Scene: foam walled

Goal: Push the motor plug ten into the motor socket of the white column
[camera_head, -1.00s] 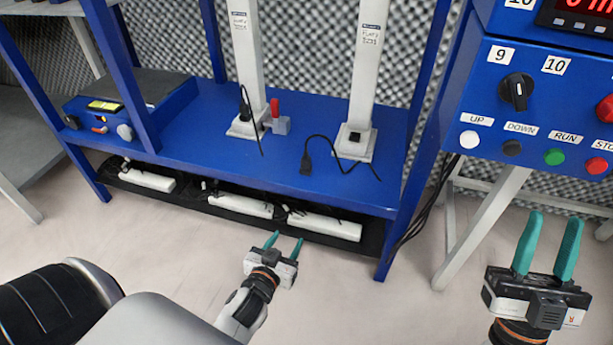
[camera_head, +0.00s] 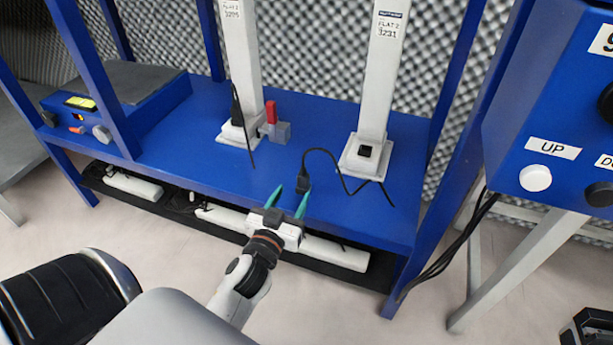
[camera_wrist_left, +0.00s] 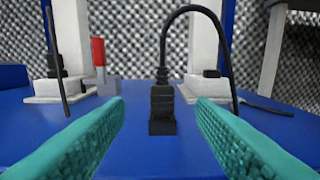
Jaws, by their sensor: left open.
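A black plug (camera_head: 303,182) on a black cable lies on the blue shelf near its front edge. In the left wrist view the plug (camera_wrist_left: 162,108) is between and beyond my open fingers, apart from both. My left gripper (camera_head: 289,203) is open and empty at the shelf edge, with teal fingers pointing at the plug. The right white column (camera_head: 383,80) stands behind, with a dark square socket (camera_head: 365,151) in its base. The left white column (camera_head: 243,70) has a black plug (camera_head: 237,108) at its base. My right gripper (camera_head: 590,328) shows only a dark part at the lower right corner.
A red-handled grey switch block (camera_head: 277,130) stands beside the left column. A blue control box (camera_head: 560,110) with buttons is at the right. White bars (camera_head: 332,251) lie on a low black tray. Bare blue shelf (camera_head: 190,150) lies at the left.

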